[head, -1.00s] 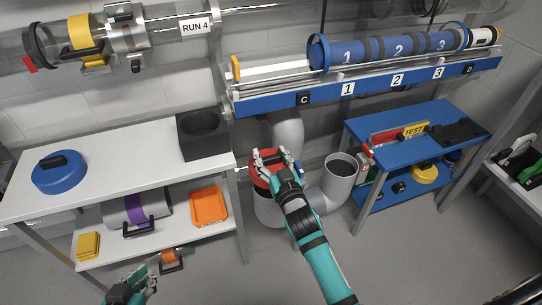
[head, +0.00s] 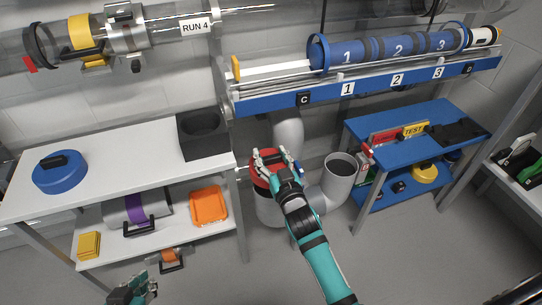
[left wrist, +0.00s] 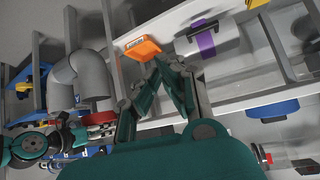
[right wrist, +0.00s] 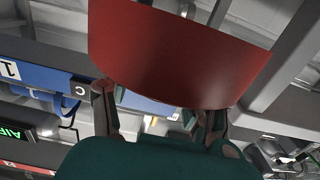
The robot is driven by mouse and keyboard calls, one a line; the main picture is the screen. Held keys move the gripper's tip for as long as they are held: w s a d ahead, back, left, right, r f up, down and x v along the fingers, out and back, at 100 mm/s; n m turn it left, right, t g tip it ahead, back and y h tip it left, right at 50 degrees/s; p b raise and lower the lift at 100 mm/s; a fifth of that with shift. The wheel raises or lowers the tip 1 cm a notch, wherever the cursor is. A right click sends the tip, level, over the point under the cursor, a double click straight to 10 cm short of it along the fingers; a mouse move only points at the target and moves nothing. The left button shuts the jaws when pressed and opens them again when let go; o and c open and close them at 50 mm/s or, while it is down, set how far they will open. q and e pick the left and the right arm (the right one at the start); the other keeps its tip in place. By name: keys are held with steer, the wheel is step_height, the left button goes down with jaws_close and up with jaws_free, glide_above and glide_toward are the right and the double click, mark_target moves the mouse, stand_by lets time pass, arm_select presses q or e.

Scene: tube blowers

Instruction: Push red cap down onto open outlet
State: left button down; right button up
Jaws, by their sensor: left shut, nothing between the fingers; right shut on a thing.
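The red cap (head: 262,181) is at the top of the left grey upright pipe (head: 268,208) in the head view. My right gripper (head: 277,158) is shut on the cap from above. The cap fills the top of the right wrist view (right wrist: 180,45) and also shows in the left wrist view (left wrist: 100,118). I cannot tell whether it is seated on the pipe, whose mouth is hidden. The grey pipe to the right (head: 340,168) has an open, uncovered mouth. My left gripper (head: 146,282) is shut and empty, low at the left.
A white workbench (head: 110,150) at left carries a blue lid (head: 60,172) and a black box (head: 202,138). Its lower shelf holds an orange tray (head: 209,206). A blue table (head: 400,150) stands at right, beyond the open pipe. The floor in front is largely clear.

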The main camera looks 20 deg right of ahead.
arm_select(q)
steer(key=shift+s+a+f+g, duration=0.3)
steer(key=shift+s+f+g, duration=0.35)
steer(key=shift+s, duration=0.15)
steer(key=shift+w+r, duration=0.1)
steer(key=shift+s+a, duration=0.1)
steer(key=shift+s, duration=0.1)
stand_by(0.3)
arm_select(e)
steer(key=shift+p, duration=0.4)
arm_select(q)
steer(key=shift+s+a+f+g+y, duration=0.15)
steer(key=shift+s+f+g, duration=0.15)
steer(key=shift+s, duration=0.1)
steer(key=shift+s+a+f+g+y, duration=0.15)
steer(key=shift+s+f, duration=0.1)
steer(key=shift+s, duration=0.15)
steer(key=shift+w, duration=0.1)
steer(key=shift+w+d+r+t, duration=0.25)
steer(key=shift+w+r+t, duration=0.05)
steer(key=shift+w, duration=0.25)
arm_select(e)
steer(key=shift+f, duration=0.25)
arm_select(q)
steer(key=shift+w+d+r+t, duration=0.15)
steer(key=shift+w+r+t, duration=0.05)
steer(key=shift+w+t, duration=0.15)
arm_select(e)
steer(key=shift+f, duration=0.1)
